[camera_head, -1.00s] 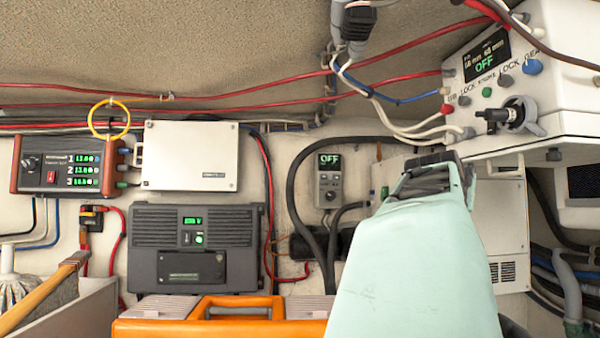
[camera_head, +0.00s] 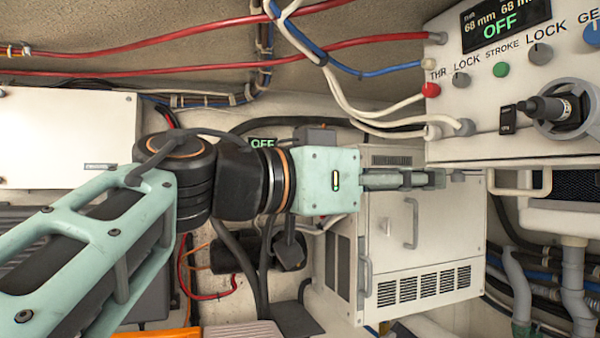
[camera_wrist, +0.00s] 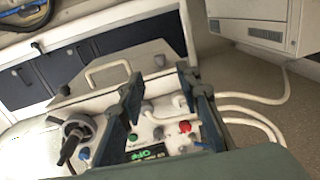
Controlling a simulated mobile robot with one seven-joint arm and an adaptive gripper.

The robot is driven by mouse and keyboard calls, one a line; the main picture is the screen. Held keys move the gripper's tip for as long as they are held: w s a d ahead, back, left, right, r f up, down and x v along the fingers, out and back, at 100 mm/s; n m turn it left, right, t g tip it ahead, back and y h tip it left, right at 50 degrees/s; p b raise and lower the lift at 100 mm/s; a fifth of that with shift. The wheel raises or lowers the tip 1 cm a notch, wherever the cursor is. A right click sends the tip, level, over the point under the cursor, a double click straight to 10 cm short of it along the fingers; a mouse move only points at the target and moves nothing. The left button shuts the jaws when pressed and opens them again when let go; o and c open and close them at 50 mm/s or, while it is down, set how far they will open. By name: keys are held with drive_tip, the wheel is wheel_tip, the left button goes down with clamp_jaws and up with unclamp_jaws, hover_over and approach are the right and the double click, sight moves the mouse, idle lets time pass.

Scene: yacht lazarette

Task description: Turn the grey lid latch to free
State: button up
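A small grey knob, which looks like the lid latch (camera_head: 457,175), sits under the front edge of the white control box (camera_head: 530,140), just right of my fingertips. In the wrist view the same grey latch (camera_wrist: 160,60) shows on the pale lid plate (camera_wrist: 155,80), beside its bar handle (camera_wrist: 108,72). My gripper (camera_head: 436,179) points right in the head view, close to the latch. In the wrist view my gripper (camera_wrist: 161,76) is open, with the latch just beyond the gap between its fingertips. I cannot tell whether a finger touches it.
A white vented cabinet (camera_head: 400,250) with handles stands below my gripper. Pipes and hoses (camera_head: 572,285) fill the lower right.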

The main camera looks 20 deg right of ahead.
sight(454, 178)
drive_tip(key=d, duration=0.3)
drive_tip(key=w+d+p, duration=0.1)
drive_tip(key=d, duration=0.2)
drive_tip(key=w+d, duration=0.1)
drive_tip(key=d, duration=0.3)
drive_tip(key=shift+p, duration=0.35)
drive_tip(key=shift+a, duration=0.1)
clamp_jaws()
